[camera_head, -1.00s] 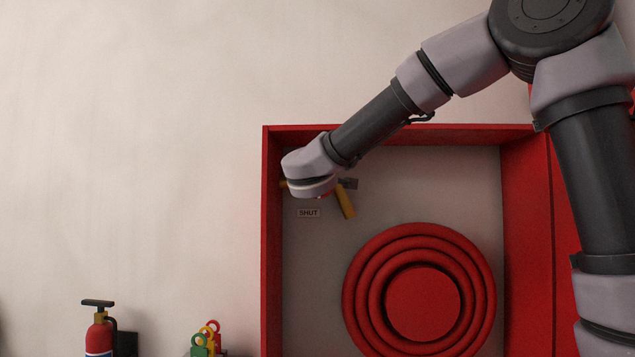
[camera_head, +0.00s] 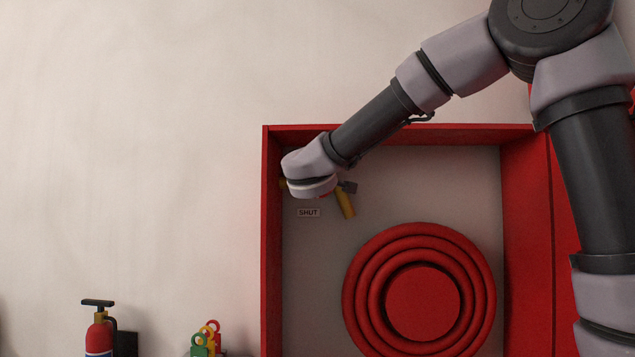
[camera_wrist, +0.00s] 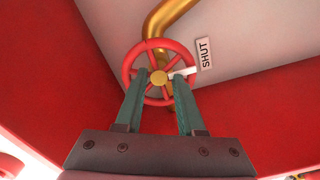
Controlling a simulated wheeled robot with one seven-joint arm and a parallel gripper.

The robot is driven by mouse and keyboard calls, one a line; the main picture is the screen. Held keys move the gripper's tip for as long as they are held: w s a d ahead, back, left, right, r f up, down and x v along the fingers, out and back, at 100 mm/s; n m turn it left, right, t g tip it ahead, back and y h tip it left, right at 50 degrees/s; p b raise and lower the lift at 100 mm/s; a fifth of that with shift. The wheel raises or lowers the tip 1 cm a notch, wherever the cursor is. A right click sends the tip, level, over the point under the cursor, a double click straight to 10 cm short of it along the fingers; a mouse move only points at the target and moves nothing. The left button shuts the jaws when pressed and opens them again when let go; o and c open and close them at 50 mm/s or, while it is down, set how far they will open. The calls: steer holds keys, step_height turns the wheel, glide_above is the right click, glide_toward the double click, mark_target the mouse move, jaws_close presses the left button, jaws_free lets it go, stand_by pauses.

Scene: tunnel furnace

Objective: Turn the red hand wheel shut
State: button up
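In the wrist view the red hand wheel (camera_wrist: 129,63) has a brass hub and red spokes and sits on a brass pipe (camera_wrist: 165,18). A white pointer (camera_wrist: 184,72) reaches from near the hub toward the SHUT label (camera_wrist: 204,53). My gripper (camera_wrist: 161,78) is in front of the wheel. Its two greenish fingers stand apart, one on each side of the hub, with tips over the wheel's spokes. I cannot tell whether they touch them. In the head view my wrist hides the wheel; the SHUT label (camera_head: 308,212) and part of the pipe (camera_head: 345,203) show.
The wheel is inside a red cabinet (camera_head: 271,250) whose walls are close to my wrist. A red hose reel (camera_head: 420,303) fills its lower right. A fire extinguisher (camera_head: 99,335) and coloured tags (camera_head: 205,340) are at the lower left, outside the cabinet.

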steer(key=s, duration=1)
steer(key=shift+s+a, duration=0.15)
steer(key=shift+s, duration=0.25)
steer(key=s+d+f+m+g+h, duration=0.1)
steer(key=d+f+m+g+h, duration=0.25)
steer(key=d, duration=0.75)
steer(key=s+d+f+m+g+h, duration=0.2)
steer(key=d+f+m+g, duration=0.25)
steer(key=d, duration=0.65)
steer(key=s+d+f+m+g+y, duration=0.1)
steer(key=s+d+f+m+y, duration=0.1)
steer(key=s+f+m+y, duration=0.2)
steer(key=s+d+f+m+g+y, duration=0.1)
steer(key=s+d+f+m+y, duration=0.2)
steer(key=s, duration=0.5)
steer(key=shift+s+d+f+m+g+y, duration=0.25)
steer(key=shift+f+m+g+y, duration=0.25)
steer(key=shift+m, duration=0.6)
